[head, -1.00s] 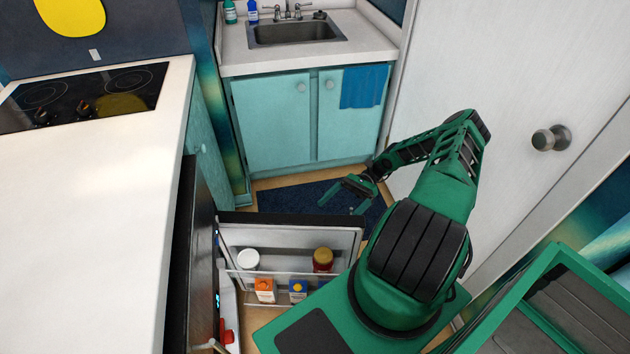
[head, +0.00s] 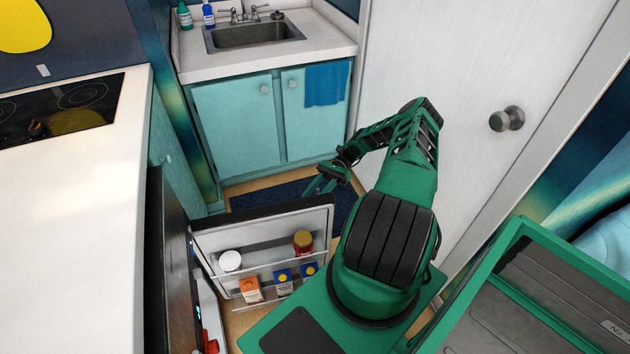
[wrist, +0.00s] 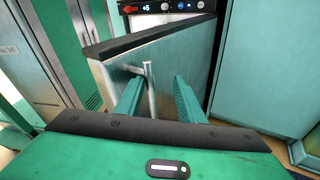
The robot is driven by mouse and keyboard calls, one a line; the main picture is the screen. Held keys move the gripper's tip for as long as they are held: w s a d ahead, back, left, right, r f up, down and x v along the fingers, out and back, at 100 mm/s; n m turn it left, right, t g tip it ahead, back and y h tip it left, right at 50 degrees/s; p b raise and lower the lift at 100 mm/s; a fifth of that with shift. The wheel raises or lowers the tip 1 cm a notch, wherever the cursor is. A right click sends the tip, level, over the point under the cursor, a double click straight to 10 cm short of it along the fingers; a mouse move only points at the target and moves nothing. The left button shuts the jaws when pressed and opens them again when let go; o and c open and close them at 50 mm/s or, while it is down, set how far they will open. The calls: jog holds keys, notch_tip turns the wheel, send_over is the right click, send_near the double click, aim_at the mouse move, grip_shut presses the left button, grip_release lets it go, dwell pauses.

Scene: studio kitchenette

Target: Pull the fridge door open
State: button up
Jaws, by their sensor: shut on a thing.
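The fridge door (head: 262,215) stands open in the head view, its inner side with shelves facing me. In the wrist view the door (wrist: 175,50) shows its outer face and dark top edge. A grey upright bar handle (wrist: 150,88) stands out from that face. My gripper (wrist: 158,98) is shut on the handle, with one green finger on each side of it. In the head view my gripper (head: 327,180) is beyond the door's far side, and the handle is hidden there. The fridge body (head: 180,265) is at the left, under the counter.
A white counter (head: 70,220) is at left, sink cabinets (head: 235,125) behind. A white room door (head: 450,70) is right. A dark mat (head: 280,193) covers floor beyond.

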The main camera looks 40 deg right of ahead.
jog(key=w+d, duration=0.5)
jog(key=shift+d, duration=0.2)
dwell(0.7)
jog(key=shift+r, duration=0.1)
dwell(0.6)
